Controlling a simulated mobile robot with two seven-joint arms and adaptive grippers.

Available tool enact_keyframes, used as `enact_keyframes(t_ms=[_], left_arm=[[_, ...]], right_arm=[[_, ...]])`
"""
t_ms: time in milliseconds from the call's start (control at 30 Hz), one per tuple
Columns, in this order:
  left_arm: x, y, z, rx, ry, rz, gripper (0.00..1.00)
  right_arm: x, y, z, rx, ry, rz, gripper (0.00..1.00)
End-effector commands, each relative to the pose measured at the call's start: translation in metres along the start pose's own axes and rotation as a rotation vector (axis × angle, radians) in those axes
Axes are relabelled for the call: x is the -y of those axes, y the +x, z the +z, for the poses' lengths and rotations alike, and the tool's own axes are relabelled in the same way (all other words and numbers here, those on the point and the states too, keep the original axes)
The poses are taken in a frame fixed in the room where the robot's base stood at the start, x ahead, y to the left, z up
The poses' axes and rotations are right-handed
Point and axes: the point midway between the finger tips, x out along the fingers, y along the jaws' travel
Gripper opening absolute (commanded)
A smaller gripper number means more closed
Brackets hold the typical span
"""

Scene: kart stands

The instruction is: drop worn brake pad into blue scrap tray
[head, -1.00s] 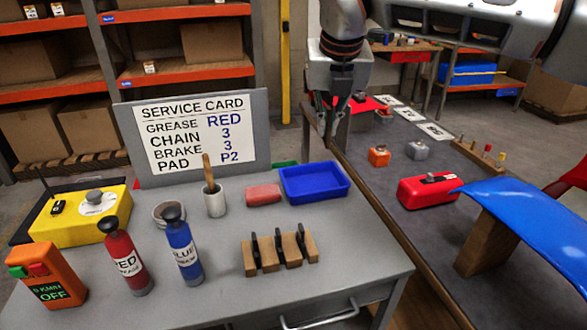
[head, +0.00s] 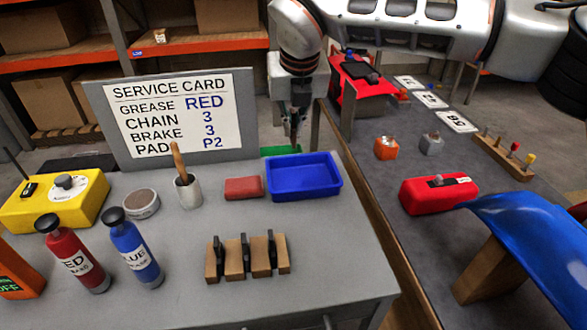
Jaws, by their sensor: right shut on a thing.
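The blue scrap tray (head: 303,192) sits at the back right of the grey cart top. It looks empty inside. My right gripper (head: 293,142) points down in the air, seen just above the tray's back edge. Its fingers are close together, shut on a small dark piece that I take for the worn brake pad; its outline is hard to tell from the fingers. The wooden holder (head: 262,259) with several upright dark pads stands in front of the tray. My left gripper is not in view.
A red block (head: 244,188) lies just left of the tray. A cup with a brush (head: 188,190), a tin (head: 142,204), red bottle (head: 74,255) and blue bottle (head: 131,249) stand further left. The service card (head: 173,113) rises behind. A dark bench (head: 380,180) is right.

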Motion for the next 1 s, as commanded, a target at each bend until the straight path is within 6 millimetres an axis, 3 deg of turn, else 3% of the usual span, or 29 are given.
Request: enact_keyframes(t_ms=[100,300,567,800,1000], left_arm=[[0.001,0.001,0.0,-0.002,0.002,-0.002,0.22],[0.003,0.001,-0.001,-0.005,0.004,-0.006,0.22],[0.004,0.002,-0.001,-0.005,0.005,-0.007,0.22],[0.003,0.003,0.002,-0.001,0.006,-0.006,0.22],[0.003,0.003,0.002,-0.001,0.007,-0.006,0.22]], right_arm=[[0.0,0.028,-0.013,-0.004,0.0,0.001,0.0],[0.0,0.062,-0.026,-0.002,0.0,0.0,0.0],[0.0,0.077,-0.032,0.0,0.0,0.0,0.0],[0.0,0.108,-0.045,-0.001,-0.001,0.0,0.0],[0.0,0.111,-0.046,0.002,0.0,0.0,0.0]])
